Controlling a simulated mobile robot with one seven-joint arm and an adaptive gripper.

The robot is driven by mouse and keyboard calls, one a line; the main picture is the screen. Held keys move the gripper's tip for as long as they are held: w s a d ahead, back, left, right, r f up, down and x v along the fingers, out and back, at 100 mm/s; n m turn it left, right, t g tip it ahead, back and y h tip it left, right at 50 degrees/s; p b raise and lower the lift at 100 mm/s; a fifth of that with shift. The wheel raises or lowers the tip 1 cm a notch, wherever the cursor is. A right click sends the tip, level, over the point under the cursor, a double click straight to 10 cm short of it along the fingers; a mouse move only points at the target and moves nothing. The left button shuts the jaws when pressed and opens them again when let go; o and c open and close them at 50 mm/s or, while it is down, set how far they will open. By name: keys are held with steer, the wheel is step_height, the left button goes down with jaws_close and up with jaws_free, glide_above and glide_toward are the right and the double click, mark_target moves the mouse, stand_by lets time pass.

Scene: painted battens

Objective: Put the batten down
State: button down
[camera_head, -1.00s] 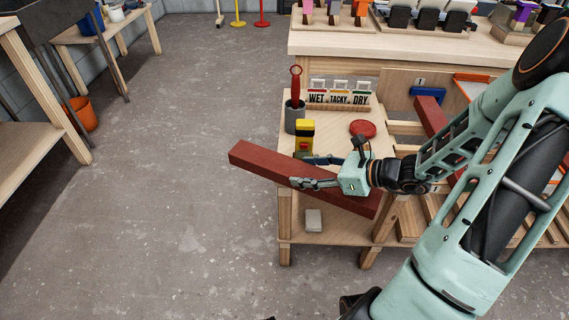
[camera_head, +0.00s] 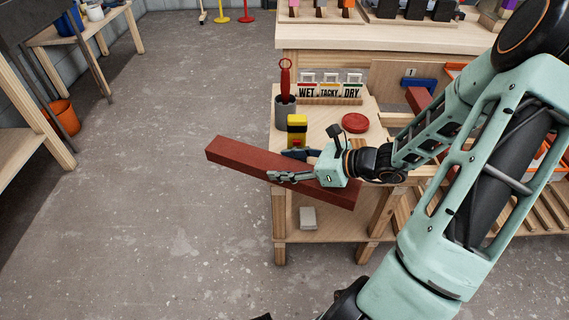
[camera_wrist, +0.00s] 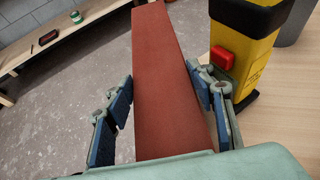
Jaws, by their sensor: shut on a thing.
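The batten (camera_head: 235,157) is a long red-brown bar. In the head view it slants from upper left to lower right, with its left end out over the floor and its right part in front of the small wooden table. My gripper (camera_head: 292,166) is shut on it near its middle. In the wrist view the batten (camera_wrist: 165,80) runs away from me between the blue finger pads of my gripper (camera_wrist: 160,105). Part of the batten is hidden behind my gripper.
The small table (camera_head: 375,108) holds a yellow and black device (camera_head: 297,128), a grey cup (camera_head: 285,110) with a red tool, a red disc (camera_head: 355,123) and a WET/TACKY/DRY sign (camera_head: 328,92). A slatted rack (camera_head: 545,208) stands at right.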

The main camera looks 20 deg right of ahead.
steer(key=shift+f, duration=0.1)
steer(key=c, duration=1.2)
jaws_free()
steer(key=shift+o, duration=0.2)
